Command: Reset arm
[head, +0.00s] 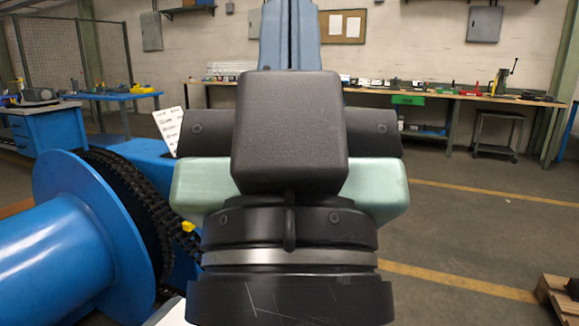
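My arm fills the middle of the head view, with a black block, pale green parts and black rings close to the camera. My gripper and its fingertips do not show. To the left stands a large blue drum with a round flange (75,225). A black chain (125,195) runs around behind the flange. A small yellow piece (188,226) shows at the chain's right side. My arm hides part of the blue machine behind it.
A long workbench (450,94) with tools runs along the back wall. A dark cart (498,133) stands by it. A blue-and-white bench (45,128) is at the left. A wooden pallet (558,297) lies at the lower right. The floor (480,235) right of my arm is clear.

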